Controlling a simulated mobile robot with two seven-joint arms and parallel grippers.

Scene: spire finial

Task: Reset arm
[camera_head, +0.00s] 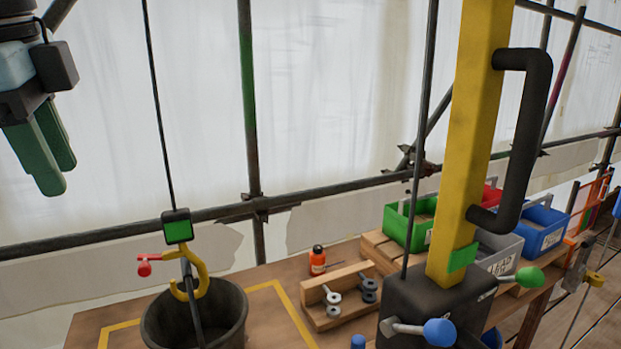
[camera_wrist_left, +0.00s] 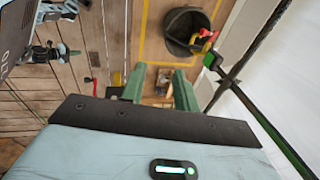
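My left gripper (camera_head: 48,178) hangs at the upper left of the head view, well above the bench and apart from everything. Its two green fingers also show in the left wrist view (camera_wrist_left: 160,88), with a gap and nothing between them. My right gripper does not clearly show in either view.
A black bucket (camera_head: 155,325) stands on the wooden bench (camera_head: 95,322), with a yellow hook (camera_head: 201,280) on a cable above it. A yellow post (camera_head: 468,140) with a black handle (camera_head: 533,110) rises at right. Beyond are a green bin (camera_head: 398,224) and scaffold tubes. Air around my left gripper is clear.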

